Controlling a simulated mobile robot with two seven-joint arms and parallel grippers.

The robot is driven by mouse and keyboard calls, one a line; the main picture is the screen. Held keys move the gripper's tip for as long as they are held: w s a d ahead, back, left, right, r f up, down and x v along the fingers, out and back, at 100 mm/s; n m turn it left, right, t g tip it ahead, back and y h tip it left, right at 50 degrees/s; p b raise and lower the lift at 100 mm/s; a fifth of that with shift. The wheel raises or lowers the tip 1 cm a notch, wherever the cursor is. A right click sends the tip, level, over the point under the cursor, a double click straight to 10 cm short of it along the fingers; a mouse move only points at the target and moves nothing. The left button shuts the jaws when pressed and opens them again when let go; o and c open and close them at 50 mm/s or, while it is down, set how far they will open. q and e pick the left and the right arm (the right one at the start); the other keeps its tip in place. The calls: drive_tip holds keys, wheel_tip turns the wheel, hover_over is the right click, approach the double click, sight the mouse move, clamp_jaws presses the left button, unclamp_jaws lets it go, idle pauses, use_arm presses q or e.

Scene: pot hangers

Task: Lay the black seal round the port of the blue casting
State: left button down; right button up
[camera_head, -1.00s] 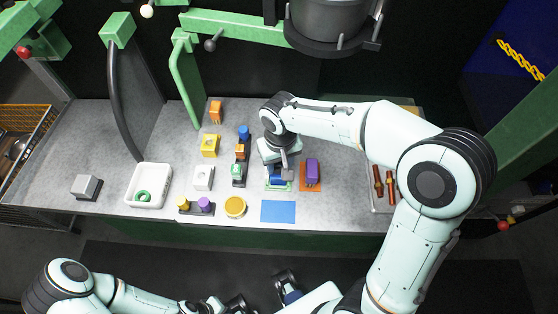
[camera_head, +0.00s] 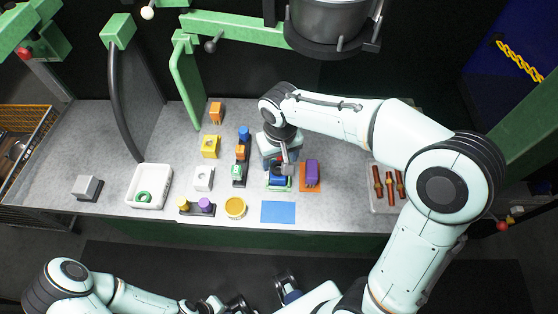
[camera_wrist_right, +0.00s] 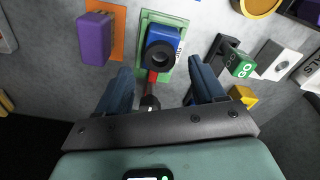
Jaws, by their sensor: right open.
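The blue casting (camera_head: 278,181) sits on a green mat on the bench; it also shows in the right wrist view (camera_wrist_right: 160,35). The black seal (camera_wrist_right: 161,57) is a dark ring against the casting's near end in that view. It appears to lie at the port, but I cannot tell whether it is fully seated. My right gripper (camera_wrist_right: 160,65) is open, its fingers apart on either side of the ring, touching neither. In the head view my right gripper (camera_head: 280,163) is over the casting and partly hides it. My left gripper (camera_head: 287,286) is low at the bottom edge, its jaws unclear.
A purple block (camera_wrist_right: 94,38) on an orange mat stands beside the casting. A green block marked GO (camera_wrist_right: 240,64) is on the other side. A white tray (camera_head: 163,172) holds a green ring. A blue mat (camera_head: 278,212) lies bare in front. A tray at right holds red-brown rods (camera_head: 389,184).

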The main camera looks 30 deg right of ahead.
wheel_tip(320, 180, up, 9)
drive_tip(key=p, duration=0.1)
drive_tip(key=shift+s+r, duration=0.15)
drive_tip(key=shift+s, duration=0.1)
idle(0.4)
